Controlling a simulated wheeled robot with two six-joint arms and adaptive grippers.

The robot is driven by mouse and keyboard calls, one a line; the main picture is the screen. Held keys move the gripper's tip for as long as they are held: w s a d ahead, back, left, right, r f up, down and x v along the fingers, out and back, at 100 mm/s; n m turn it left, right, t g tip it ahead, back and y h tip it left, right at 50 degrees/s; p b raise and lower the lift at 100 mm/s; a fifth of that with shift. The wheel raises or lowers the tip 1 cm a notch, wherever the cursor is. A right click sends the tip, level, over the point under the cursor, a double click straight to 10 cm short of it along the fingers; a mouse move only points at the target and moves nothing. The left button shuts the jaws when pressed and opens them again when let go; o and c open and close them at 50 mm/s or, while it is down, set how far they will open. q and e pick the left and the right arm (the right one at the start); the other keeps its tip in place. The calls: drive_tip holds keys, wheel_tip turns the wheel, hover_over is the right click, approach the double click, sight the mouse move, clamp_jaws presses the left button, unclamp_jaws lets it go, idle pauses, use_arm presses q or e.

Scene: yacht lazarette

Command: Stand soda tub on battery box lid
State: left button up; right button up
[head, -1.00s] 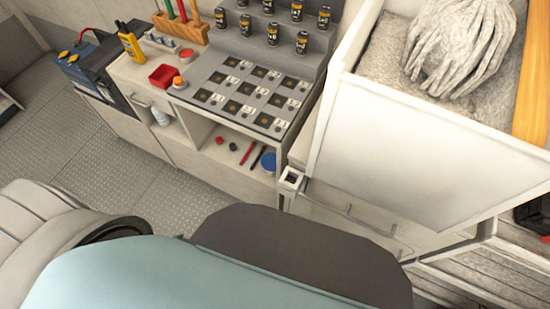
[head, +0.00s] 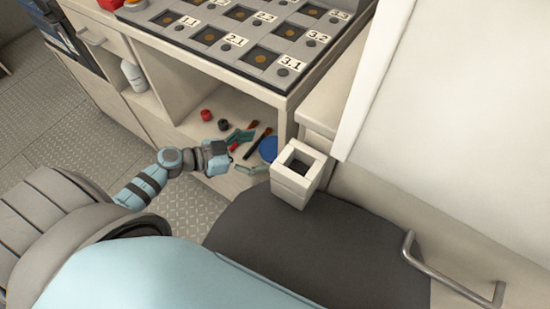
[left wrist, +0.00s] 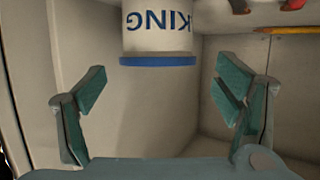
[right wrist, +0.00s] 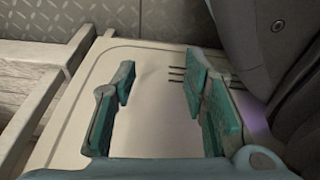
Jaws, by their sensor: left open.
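The soda tub shows in the left wrist view as a white tub (left wrist: 158,30) with "KING" lettering upside down and a blue band. In the head view its round blue top (head: 269,148) shows on the open lower shelf. My left gripper (head: 250,152) is open and empty at the front of that shelf, close to the tub. In the left wrist view the tub is ahead of the spread fingers (left wrist: 163,80), not between them. A dark box (head: 72,55), likely the battery box, is cut off at upper left. My right gripper (right wrist: 160,75) is open and empty above a pale panel.
A white bottle (head: 133,76) stands in the left opening. A numbered grid tray (head: 240,35) covers the counter.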

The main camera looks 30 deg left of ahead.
sight(273, 149)
use_arm(q)
drive_tip(key=b+x, duration=0.2)
drive_tip(key=x, duration=0.3)
drive_tip(key=shift+d+r+b, duration=0.1)
drive_tip(key=shift+d+b, duration=0.1)
drive_tip(key=shift+b, duration=0.1)
drive_tip(key=shift+w+d, duration=0.2)
drive_tip(key=shift+w, duration=0.05)
drive_tip(key=c, duration=1.4)
use_arm(e)
drive_tip(key=w, duration=0.1)
drive_tip(key=w+r, duration=0.1)
drive_tip(key=w+a+r, duration=0.1)
drive_tip(key=w, duration=0.1)
drive_tip(key=shift+a+r, duration=0.1)
use_arm(q)
drive_tip(key=shift+r, duration=0.1)
